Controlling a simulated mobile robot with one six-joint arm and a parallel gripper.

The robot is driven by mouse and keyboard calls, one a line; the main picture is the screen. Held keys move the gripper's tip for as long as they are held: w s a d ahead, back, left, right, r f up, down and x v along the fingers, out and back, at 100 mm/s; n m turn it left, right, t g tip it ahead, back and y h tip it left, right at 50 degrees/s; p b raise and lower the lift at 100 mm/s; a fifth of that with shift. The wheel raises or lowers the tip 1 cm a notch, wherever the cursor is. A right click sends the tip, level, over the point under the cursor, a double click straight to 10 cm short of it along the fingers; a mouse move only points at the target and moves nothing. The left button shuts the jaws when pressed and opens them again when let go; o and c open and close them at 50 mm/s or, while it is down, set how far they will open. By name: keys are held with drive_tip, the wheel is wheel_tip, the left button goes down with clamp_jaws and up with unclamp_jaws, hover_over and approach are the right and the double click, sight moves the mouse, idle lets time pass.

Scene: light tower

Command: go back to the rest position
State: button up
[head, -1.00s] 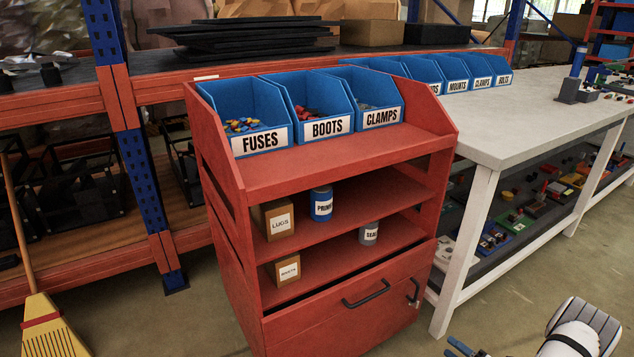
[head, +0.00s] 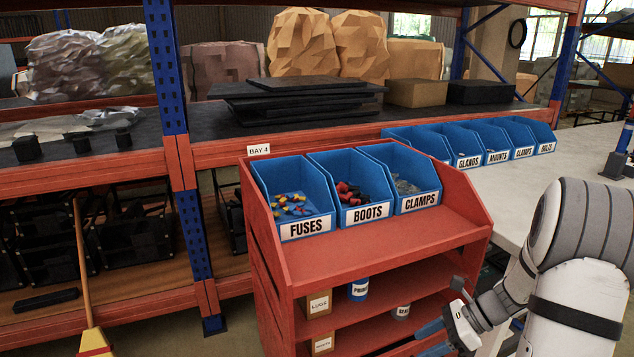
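My gripper (head: 438,338) is at the lower right of the head view, in front of the right side of the red cart (head: 375,243). Blue-tipped fingers show, apart from each other, with nothing seen between them. The cart's top holds three blue bins: the FUSES bin (head: 305,226), the BOOTS bin (head: 367,211) and the CLAMPS bin (head: 420,201), each with small parts inside. On its shelves stand a LUGS box (head: 319,304), a blue can (head: 358,289), a grey can (head: 401,312) and a lower box (head: 322,344).
A white workbench (head: 500,197) with several blue bins (head: 489,157) is at the right, behind my arm. An orange and blue rack (head: 187,190) stands behind the cart. A broom (head: 93,340) leans at the lower left.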

drive_tip(key=s+a+r+n+h+p, duration=0.3)
drive_tip(key=s+r+n+p, duration=0.2)
drive_tip(key=r, duration=0.5)
drive_tip(key=s+a+r+n+t+h+p, duration=0.1)
drive_tip(key=s+a+r+n+h+p, duration=0.2)
drive_tip(key=r+n, duration=0.6)
drive_tip(key=s+a+r+n+t+h+p, duration=0.1)
drive_tip(key=s+a+r+n+h+p, duration=0.2)
drive_tip(key=s+r+n+p, duration=0.4)
drive_tip(key=shift+s+r+h, duration=0.25)
drive_tip(key=shift+r+h, duration=0.15)
drive_tip(key=shift+r, duration=1.45)
